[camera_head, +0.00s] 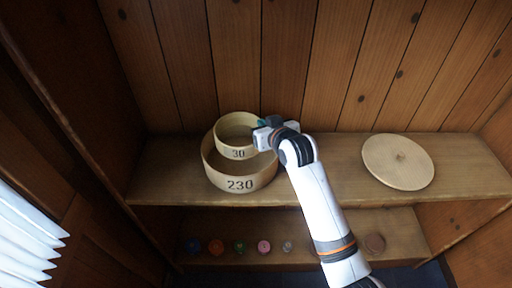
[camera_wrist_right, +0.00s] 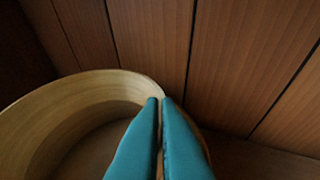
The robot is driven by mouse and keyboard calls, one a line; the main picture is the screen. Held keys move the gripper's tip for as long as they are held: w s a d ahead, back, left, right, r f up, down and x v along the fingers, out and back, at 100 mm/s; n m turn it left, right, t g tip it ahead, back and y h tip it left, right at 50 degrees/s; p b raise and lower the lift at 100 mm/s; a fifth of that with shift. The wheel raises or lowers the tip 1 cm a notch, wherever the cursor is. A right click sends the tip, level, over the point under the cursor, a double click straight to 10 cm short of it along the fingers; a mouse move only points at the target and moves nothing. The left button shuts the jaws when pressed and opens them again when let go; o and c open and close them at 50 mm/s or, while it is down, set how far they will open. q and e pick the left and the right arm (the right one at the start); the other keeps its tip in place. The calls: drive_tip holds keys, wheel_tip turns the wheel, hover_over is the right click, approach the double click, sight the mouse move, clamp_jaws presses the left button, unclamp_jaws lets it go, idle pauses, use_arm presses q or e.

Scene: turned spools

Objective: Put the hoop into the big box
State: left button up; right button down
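The hoop (camera_head: 228,151) is a pale wooden ring marked 30. In the head view it overlaps the opening of the big box (camera_head: 240,184), a wider round wooden box marked 230 on the upper shelf. I cannot tell whether the hoop touches the box floor or hangs above it. My right gripper (camera_head: 262,124) is at the hoop's right side. In the right wrist view its teal fingers (camera_wrist_right: 160,100) are nearly together, with the wall of the hoop (camera_wrist_right: 60,110) running in between them. My left gripper is not in view.
The shelf between box and lid is partly free. Several coloured spools (camera_head: 239,247) stand in a row on the lower shelf. A plank wall closes the back.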

drive_tip(key=shift+f, duration=3.05)
drive_tip(key=shift+f, duration=0.25)
drive_tip(key=shift+f, duration=0.4)
drive_tip(key=c, duration=1.7)
unclamp_jaws()
drive_tip(key=shift+r, duration=0.25)
drive_tip(key=v, duration=1.2)
drive_tip(key=shift+r, duration=0.45)
